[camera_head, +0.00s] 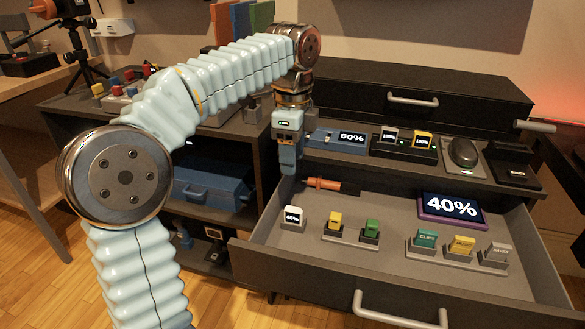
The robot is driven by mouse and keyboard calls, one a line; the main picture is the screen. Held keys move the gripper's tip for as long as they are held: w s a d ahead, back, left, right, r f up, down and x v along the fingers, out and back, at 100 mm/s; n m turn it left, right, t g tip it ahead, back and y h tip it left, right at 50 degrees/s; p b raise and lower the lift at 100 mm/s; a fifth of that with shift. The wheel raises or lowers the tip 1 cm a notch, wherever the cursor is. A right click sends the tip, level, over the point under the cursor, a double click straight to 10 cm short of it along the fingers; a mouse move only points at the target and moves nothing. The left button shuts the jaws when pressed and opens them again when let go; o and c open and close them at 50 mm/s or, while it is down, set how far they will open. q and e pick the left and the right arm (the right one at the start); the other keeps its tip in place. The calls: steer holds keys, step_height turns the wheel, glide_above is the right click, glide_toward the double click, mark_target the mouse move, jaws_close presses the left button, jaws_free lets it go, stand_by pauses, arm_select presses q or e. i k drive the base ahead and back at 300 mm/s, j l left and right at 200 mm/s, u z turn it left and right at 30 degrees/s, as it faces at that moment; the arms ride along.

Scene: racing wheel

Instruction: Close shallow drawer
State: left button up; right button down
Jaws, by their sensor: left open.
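A shallow drawer (380,277) is pulled well out of the dark cabinet at the lower right of the head view. Its metal bar handle (400,312) is on the front panel, near the bottom edge of the picture. My left arm reaches in from the left. My left gripper (288,164) points down above the drawer's back left corner, beside the desk edge, and is well away from the handle. It is open with nothing seen between its fingers. My right gripper is not in view.
In the drawer are small blocks on stands, a purple-framed "40%" display (451,208) and an orange-handled tool (324,184). Above it, the desktop holds a blue "60%" device (338,141) and a mouse (463,153). A closed black drawer unit (410,93) stands behind. A blue case (212,184) sits on the left shelf.

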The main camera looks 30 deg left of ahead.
mark_target(385, 286)
steer(key=k, duration=1)
